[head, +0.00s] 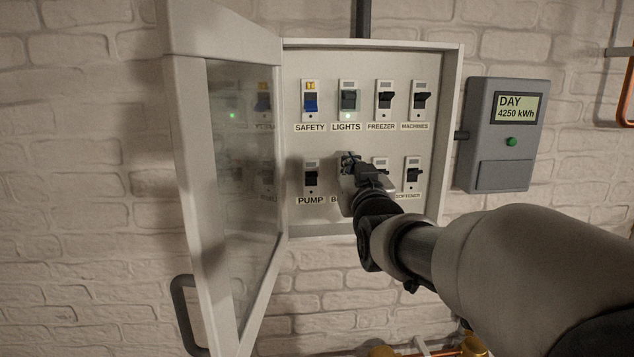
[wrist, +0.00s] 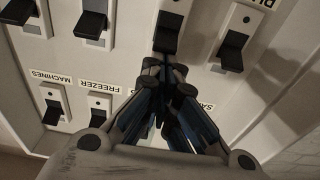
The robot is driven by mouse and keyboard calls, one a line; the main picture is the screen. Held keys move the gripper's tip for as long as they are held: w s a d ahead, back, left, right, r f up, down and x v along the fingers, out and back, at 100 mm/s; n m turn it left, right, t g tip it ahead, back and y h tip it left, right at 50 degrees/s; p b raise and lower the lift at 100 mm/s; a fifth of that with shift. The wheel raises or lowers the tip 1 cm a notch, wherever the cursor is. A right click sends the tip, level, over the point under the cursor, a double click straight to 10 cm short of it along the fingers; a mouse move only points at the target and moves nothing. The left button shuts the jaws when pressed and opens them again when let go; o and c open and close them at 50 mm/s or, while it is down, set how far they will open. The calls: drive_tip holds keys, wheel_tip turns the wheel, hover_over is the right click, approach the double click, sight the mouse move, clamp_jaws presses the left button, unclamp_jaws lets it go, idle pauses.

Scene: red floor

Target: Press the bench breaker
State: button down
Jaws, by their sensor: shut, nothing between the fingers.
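The breaker panel (head: 365,229) is an open grey box with two rows of labelled switches. My gripper (head: 348,160) is shut and empty, in front of the lower row between the PUMP breaker (head: 311,177) and the third switch. It covers the second lower switch in the head view; only a "B" of its label shows. In the wrist view, which is upside down, that bench breaker (wrist: 169,30) has a black lever beside the PUMP breaker (wrist: 232,48). The shut fingertips (wrist: 165,66) are close to its lever; I cannot tell whether they touch it.
The glazed panel door (head: 190,180) stands open on the left. The upper row holds the blue SAFETY switch (head: 310,102), LIGHTS breaker (head: 348,100) with a green lamp, FREEZER breaker (head: 384,99) and MACHINES breaker (head: 420,99). A grey meter (head: 500,140) hangs on the right.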

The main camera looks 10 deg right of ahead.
drive_tip(key=t+b, duration=0.1)
drive_tip(key=b, duration=0.4)
drive_tip(key=f+t+b, duration=0.1)
drive_tip(key=t+b, duration=0.1)
drive_tip(key=b, duration=0.3)
drive_tip(key=s+f+t+b, duration=0.1)
drive_tip(key=b, duration=0.4)
drive_tip(key=shift+f+b, duration=0.2)
drive_tip(key=shift+b, duration=0.1)
